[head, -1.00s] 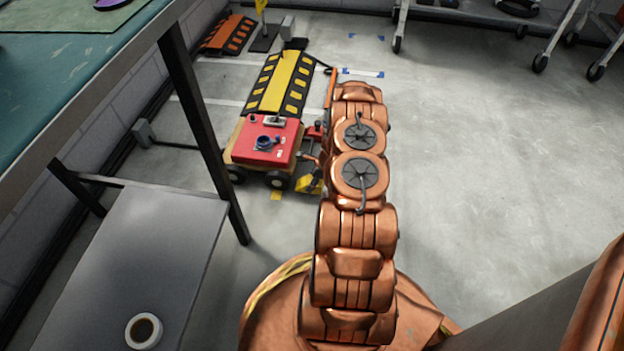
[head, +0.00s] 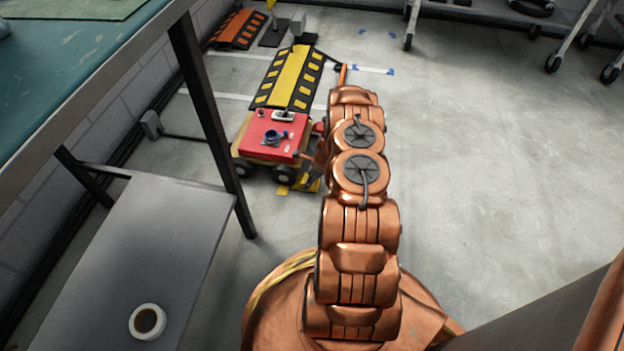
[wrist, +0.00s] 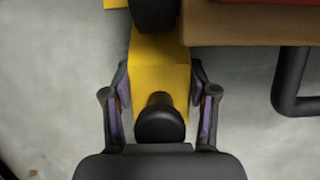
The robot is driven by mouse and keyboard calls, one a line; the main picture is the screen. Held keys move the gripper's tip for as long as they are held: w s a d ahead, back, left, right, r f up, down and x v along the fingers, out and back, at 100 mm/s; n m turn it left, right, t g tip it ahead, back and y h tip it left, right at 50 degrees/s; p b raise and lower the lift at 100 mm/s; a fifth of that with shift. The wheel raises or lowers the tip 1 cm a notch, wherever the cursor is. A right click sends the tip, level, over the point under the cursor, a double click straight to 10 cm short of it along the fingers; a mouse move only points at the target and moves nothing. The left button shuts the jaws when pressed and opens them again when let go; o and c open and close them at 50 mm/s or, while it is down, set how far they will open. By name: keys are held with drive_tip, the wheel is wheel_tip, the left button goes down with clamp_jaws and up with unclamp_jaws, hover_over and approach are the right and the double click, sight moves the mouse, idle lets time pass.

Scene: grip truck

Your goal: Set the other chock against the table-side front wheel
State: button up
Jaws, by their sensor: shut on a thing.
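The truck (head: 270,138) is a small red-topped cart with a tan base and dark wheels, standing on the floor beyond the table leg. Two wheels show on its near side: the left one (head: 243,168) and the right one (head: 283,173). My gripper (wrist: 160,100) is shut on a yellow chock (wrist: 160,72), which lies between both fingers. In the wrist view the chock's far end is close to a dark wheel (wrist: 153,14); I cannot tell if they touch. In the head view the held chock (head: 310,186) is low, right of the right wheel, partly hidden by my arm.
A yellow patch (head: 283,190) lies on the floor by the right wheel. A black-and-yellow ramp (head: 290,78) stands behind the truck. Floor on the right is clear.

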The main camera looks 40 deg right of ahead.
idle(0.6)
drive_tip(key=o, duration=1.7)
drive_tip(key=shift+f, duration=0.1)
drive_tip(key=shift+c, duration=0.2)
drive_tip(key=v, duration=1.2)
drive_tip(key=shift+s, duration=0.1)
